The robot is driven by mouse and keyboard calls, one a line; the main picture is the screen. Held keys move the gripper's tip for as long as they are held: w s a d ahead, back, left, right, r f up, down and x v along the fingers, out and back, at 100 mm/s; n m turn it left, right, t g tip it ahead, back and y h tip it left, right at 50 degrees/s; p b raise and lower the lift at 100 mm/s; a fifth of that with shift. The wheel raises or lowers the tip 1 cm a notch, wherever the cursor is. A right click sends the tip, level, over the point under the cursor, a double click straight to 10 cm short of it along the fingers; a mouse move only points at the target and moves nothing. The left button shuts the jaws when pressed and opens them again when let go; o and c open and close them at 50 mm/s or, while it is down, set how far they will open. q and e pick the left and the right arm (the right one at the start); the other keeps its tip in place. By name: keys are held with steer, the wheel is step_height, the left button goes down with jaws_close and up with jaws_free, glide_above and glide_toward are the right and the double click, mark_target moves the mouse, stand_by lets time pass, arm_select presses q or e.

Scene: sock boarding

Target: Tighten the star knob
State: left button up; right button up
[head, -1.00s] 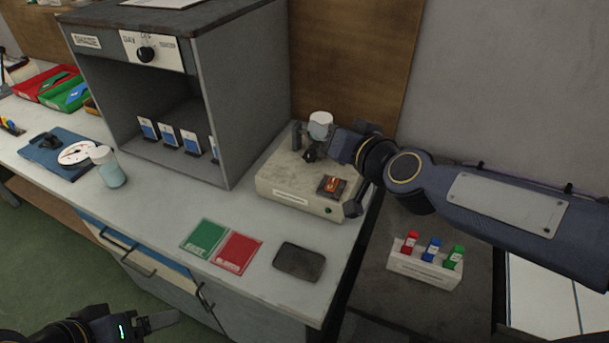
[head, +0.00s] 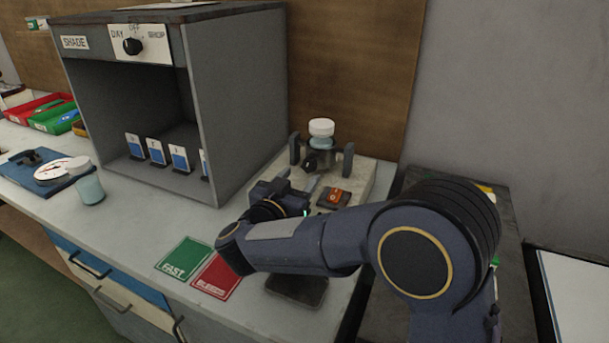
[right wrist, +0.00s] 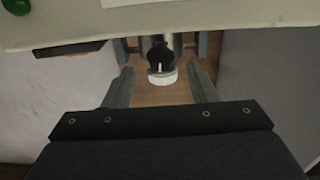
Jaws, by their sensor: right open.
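The black star knob (head: 311,163) is on the front of a clamp on the beige machine (head: 362,190). A small jar with a white lid (head: 321,127) stands upright in the clamp, behind the knob. My right gripper (head: 298,181) is open and empty, in front of and a little left of the knob. In the right wrist view, the knob (right wrist: 160,54) and the white lid (right wrist: 162,78) show between the two spread fingers of my right gripper (right wrist: 160,70). The fingers look clear of the knob. My left gripper is out of view.
A grey shade cabinet (head: 237,100) stands close on the left. A red rocker switch (head: 334,197) is on the machine's top. Green (head: 184,258) and red (head: 217,277) cards and a dark pad (head: 297,288) lie on the bench in front. A capped jar (head: 90,188) stands at left.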

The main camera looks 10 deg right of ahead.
mark_target(307, 168)
steer(key=shift+x, duration=1.85)
